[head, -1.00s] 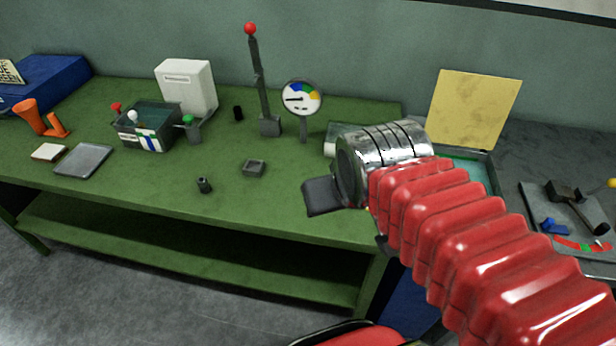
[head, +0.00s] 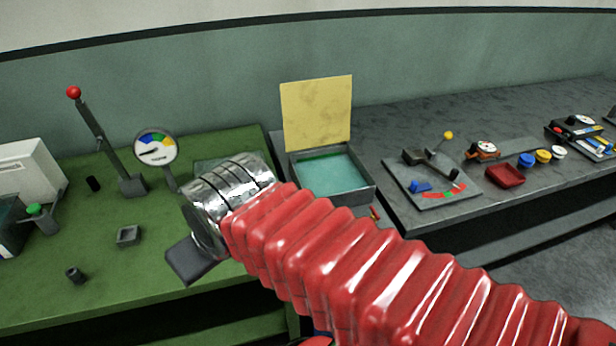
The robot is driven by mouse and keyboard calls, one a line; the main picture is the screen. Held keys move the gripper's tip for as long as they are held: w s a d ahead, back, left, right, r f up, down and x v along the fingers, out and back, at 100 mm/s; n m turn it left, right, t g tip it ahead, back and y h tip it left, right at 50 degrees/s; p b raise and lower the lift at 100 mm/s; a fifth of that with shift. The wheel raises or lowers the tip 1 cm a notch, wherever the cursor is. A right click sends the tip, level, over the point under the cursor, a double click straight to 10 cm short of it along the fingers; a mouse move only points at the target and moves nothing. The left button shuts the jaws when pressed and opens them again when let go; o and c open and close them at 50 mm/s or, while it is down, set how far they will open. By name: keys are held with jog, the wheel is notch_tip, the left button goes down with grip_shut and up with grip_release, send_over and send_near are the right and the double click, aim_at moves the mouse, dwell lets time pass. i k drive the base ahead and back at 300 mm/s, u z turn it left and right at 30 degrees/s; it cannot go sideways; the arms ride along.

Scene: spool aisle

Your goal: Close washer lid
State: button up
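The washer (head: 352,195) is a dark grey box with teal inside, on the grey bench just right of the green table. Its yellow lid (head: 317,115) stands upright, open, at the back edge of the box. My gripper (head: 190,262) is to the left of the washer, over the front part of the green table. One dark finger part shows below the silver wrist; the rest is hidden, so I cannot tell whether it is open or shut. My red bellows arm crosses in front of the washer's near side.
A lever with a red ball (head: 73,92) and a round dial gauge (head: 156,146) stand on the green table. Right of the washer lies a grey plate with a lever (head: 432,185). A red tray (head: 505,175) and several coloured caps sit further right.

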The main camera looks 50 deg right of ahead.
aim_at(317, 113)
jog(key=z, duration=1.3)
jog(key=k, duration=0.9)
jog(key=z, duration=0.25)
jog(key=i, duration=1)
jog(key=u, duration=0.05)
